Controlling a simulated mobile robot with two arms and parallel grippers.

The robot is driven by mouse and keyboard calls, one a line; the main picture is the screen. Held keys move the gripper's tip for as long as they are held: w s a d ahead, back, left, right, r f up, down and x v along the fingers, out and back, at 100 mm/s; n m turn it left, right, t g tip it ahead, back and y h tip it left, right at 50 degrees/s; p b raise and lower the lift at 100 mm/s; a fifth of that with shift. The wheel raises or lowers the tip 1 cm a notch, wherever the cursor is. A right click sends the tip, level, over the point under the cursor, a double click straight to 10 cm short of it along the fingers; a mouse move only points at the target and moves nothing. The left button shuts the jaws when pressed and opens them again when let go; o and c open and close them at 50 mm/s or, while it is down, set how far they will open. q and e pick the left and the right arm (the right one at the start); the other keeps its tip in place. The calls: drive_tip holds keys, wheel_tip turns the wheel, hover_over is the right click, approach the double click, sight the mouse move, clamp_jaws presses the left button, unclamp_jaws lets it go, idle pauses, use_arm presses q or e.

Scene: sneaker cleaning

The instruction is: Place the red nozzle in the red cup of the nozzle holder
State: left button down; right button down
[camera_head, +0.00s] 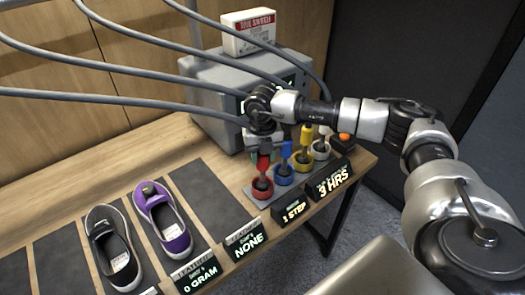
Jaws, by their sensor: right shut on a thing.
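The nozzle holder (255,197) is a dark strip on the wooden table with a row of coloured cups. The red cup (262,188) is at its near left end. My right gripper (264,151) is directly above this cup, pointing down, and is shut on the red nozzle (263,165). The nozzle is upright, with its lower end at or inside the cup's mouth; I cannot tell how deep it is. The fingers partly hide its top. My left gripper is not in view.
A grey machine (205,75) with a white box (249,33) stands behind. Grey hoses cross above. A black shoe (112,250), a purple shoe (163,222) and black signs (245,242) are at left and front.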

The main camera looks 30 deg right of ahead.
drive_tip(key=shift+f, duration=0.2)
drive_tip(key=c, duration=0.7)
unclamp_jaws()
drive_tip(key=shift+r, duration=0.1)
drive_tip(key=shift+r, duration=0.25)
wheel_tip(320, 180, up, 12)
drive_tip(key=shift+f+b, duration=0.15)
drive_tip(key=shift+b, duration=1.05)
